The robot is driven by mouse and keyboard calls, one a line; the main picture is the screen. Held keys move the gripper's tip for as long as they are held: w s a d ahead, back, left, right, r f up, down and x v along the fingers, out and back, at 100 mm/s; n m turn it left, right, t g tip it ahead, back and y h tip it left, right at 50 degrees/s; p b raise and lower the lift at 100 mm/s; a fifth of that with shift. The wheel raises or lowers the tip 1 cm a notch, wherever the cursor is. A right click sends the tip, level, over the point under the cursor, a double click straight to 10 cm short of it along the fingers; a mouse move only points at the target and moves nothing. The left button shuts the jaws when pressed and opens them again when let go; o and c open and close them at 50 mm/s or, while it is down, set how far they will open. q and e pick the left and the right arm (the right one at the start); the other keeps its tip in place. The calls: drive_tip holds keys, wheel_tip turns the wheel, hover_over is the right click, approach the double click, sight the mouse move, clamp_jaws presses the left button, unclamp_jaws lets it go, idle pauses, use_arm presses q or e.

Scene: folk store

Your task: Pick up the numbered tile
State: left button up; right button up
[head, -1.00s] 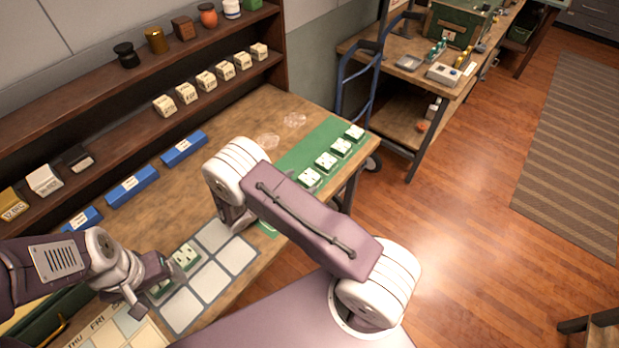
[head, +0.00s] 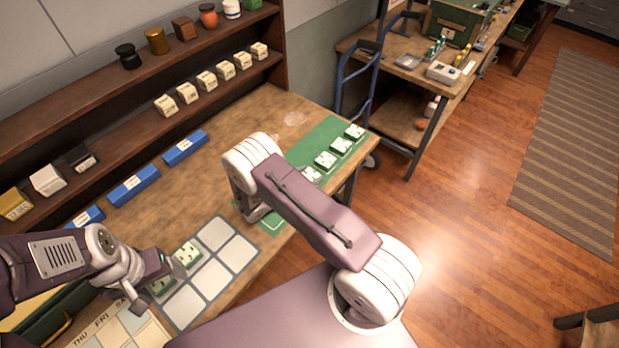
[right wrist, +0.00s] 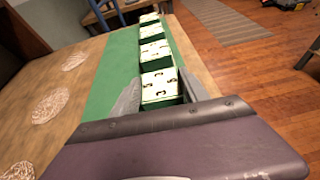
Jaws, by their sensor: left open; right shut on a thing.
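My right gripper (right wrist: 160,95) is shut on a numbered tile (right wrist: 160,86), a green block with a pale top bearing small dark marks. It is at the near end of a row of similar tiles on the green mat (right wrist: 108,85). I cannot tell whether the held tile touches the mat. In the head view my right arm hides the held tile, while other tiles (head: 341,146) show along the mat. My left gripper (head: 165,266) is open beside a green-sided tile (head: 187,253) on the grey grid board (head: 238,252).
Blue labelled blocks (head: 134,186) lie along the back of the table (head: 215,165). A wooden shelf (head: 110,140) behind holds cream blocks and jars. A hand truck (head: 352,100) and a workbench (head: 400,130) stand beyond the right end. The grid has bare cells.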

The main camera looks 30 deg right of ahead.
sight(307, 177)
drive_tip(key=shift+r, duration=0.1)
drive_tip(key=shift+r, duration=0.25)
wheel_tip(307, 177, up, 3)
drive_tip(key=shift+f+b, duration=0.1)
drive_tip(key=shift+b, duration=0.2)
drive_tip(key=s+d+r+b, duration=0.1)
drive_tip(key=s+d+r, duration=0.2)
drive_tip(key=s+r, duration=0.4)
drive_tip(key=s, duration=0.4)
drive_tip(key=shift+s+r, duration=0.2)
drive_tip(key=shift+r, duration=0.1)
